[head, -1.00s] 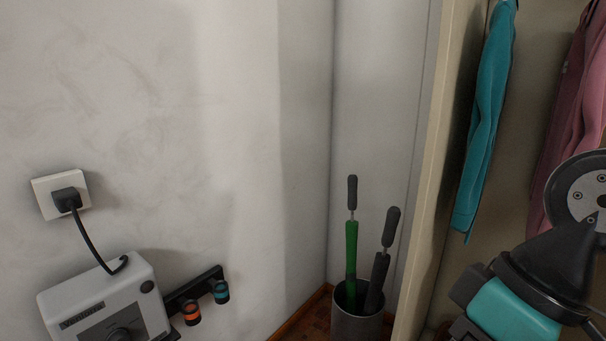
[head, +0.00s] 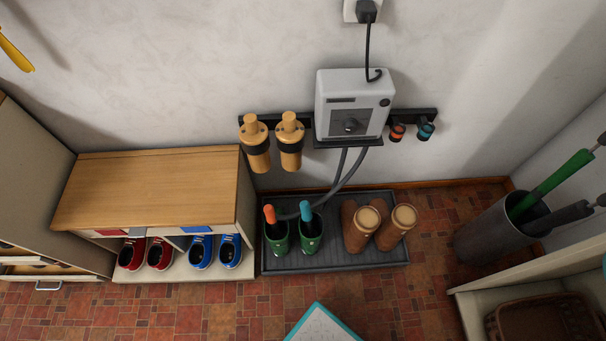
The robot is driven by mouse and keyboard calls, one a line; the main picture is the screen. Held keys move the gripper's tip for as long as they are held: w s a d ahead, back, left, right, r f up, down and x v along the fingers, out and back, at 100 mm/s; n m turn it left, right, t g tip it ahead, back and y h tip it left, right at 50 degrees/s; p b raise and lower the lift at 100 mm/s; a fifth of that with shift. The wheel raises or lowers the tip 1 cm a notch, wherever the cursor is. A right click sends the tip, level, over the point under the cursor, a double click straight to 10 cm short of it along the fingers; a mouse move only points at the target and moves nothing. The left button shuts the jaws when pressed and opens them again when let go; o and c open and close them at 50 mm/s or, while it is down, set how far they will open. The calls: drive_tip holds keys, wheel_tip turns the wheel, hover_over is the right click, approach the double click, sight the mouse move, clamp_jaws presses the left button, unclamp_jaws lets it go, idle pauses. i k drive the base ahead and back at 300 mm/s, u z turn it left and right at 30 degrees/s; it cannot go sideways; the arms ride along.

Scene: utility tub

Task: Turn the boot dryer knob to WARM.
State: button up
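The boot dryer (head: 355,92) is a light grey box mounted on the wall, right of centre in the head view. The panel's lettering and the knob's pointer are too small to read. Two grey hoses (head: 347,176) run down from the box to a pair of green boots (head: 278,236) on a dark tray (head: 335,264), with an orange and a blue nozzle in the boot tops. My gripper is not in view.
A wooden shoe bench (head: 150,190) with red and blue shoes stands left of the tray. Brown boots (head: 358,228) share the tray. Two tan cylinders (head: 289,140) hang left of the dryer. An umbrella bin (head: 500,232) stands at right. Tiled floor in front is mostly clear.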

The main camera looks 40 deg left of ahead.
sight(350, 126)
drive_tip(key=u, duration=1.4)
drive_tip(key=k, duration=0.9)
drive_tip(key=z, duration=0.45)
